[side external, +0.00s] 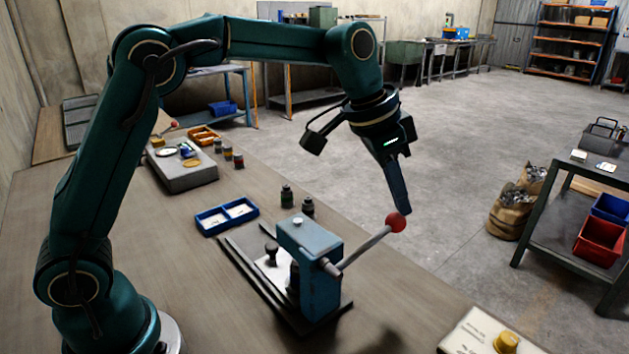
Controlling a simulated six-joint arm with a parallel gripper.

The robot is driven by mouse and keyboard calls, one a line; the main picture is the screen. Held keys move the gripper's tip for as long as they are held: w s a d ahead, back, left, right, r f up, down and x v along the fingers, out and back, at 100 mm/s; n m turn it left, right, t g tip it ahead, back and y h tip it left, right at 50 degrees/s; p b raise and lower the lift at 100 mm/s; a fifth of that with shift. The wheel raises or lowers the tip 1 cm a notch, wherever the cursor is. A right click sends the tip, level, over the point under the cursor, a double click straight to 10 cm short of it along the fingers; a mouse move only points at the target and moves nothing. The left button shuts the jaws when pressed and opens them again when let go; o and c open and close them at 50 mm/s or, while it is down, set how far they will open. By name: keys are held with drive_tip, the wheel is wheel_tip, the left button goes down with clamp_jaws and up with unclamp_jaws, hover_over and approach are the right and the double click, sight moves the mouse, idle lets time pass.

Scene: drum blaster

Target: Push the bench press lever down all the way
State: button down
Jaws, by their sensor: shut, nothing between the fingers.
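The bench press (309,262) is a blue block on a dark base plate on the bench. Its grey lever (365,249) rises up and to the right from the pivot on the press's side and ends in a red ball knob (395,222). My gripper (401,211) is shut and empty, pointing down. Its fingertips appear just above the red knob in the picture; I cannot tell whether they touch it.
A grey box (183,166) lies farther back. A panel with a yellow button (507,342) is at the front right. Open floor lies beyond the bench's right edge.

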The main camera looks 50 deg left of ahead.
drive_tip(key=shift+r, duration=2.9)
drive_tip(key=shift+r, duration=0.15)
drive_tip(key=s+a+r+n+t, duration=0.1)
drive_tip(key=s+a+r, duration=0.15)
drive_tip(key=s, duration=0.35)
drive_tip(key=s+a+r+n+t, duration=0.1)
drive_tip(key=s+a+r, duration=0.15)
drive_tip(key=s, duration=0.35)
drive_tip(key=s+a+f+n+y, duration=0.2)
drive_tip(key=s+a+f+n, duration=0.1)
drive_tip(key=s+f, duration=0.7)
wheel_tip(320, 180, down, 3)
drive_tip(key=shift+s+r+n, duration=0.15)
drive_tip(key=shift+r+n, duration=0.05)
drive_tip(key=shift+n, duration=0.3)
